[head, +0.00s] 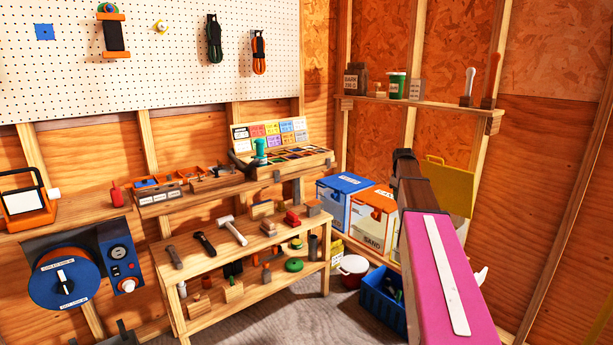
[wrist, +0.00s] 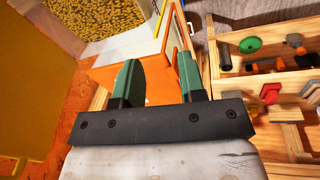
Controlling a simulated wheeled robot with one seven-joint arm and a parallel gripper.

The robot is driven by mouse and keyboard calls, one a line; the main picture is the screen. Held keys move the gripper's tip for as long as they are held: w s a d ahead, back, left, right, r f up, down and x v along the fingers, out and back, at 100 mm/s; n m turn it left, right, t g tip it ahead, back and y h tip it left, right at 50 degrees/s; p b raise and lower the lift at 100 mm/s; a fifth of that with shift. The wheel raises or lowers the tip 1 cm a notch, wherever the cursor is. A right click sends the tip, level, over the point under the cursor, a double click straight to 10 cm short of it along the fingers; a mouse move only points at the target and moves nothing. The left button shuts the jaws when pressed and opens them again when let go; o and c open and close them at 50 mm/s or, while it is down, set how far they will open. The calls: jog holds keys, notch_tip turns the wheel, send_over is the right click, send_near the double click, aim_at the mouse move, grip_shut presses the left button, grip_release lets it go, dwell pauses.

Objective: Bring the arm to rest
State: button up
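My arm (head: 440,265) shows in the head view as a magenta link with a pale strip, reaching up from the lower right toward the storage bins. Its far end hides what lies behind it, and I cannot make out the fingers there. In the wrist view my gripper (wrist: 160,82) has two green fingers standing apart on a dark bar. Nothing is between them, so it is open and empty. Behind the fingers is an orange surface, apart from them as far as I can tell.
A two-level wooden bench (head: 175,240) with several tools stands left of my arm. A blue-lidded bin (head: 343,187) and an orange-lidded bin (head: 373,201) stand behind. A blue crate (head: 380,306) and a red pot (head: 352,268) are on the floor. A shelf (head: 420,103) hangs above.

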jog(key=s+a+f+m, duration=0.1)
jog(key=s+a+f, duration=0.6)
jog(key=s, duration=0.4)
jog(key=s+a+f+m+g+y, duration=0.1)
jog(key=s+a+f+m, duration=0.1)
jog(key=s+a+f, duration=0.5)
jog(key=s+a+f+m, duration=0.2)
jog(key=s+a+f, duration=0.5)
jog(key=s, duration=0.8)
notch_tip(320, 180, down, 3)
jog(key=shift+s+r, duration=0.1)
jog(key=shift+s, duration=0.3)
jog(key=shift+a, duration=0.1)
jog(key=shift+c, duration=0.3)
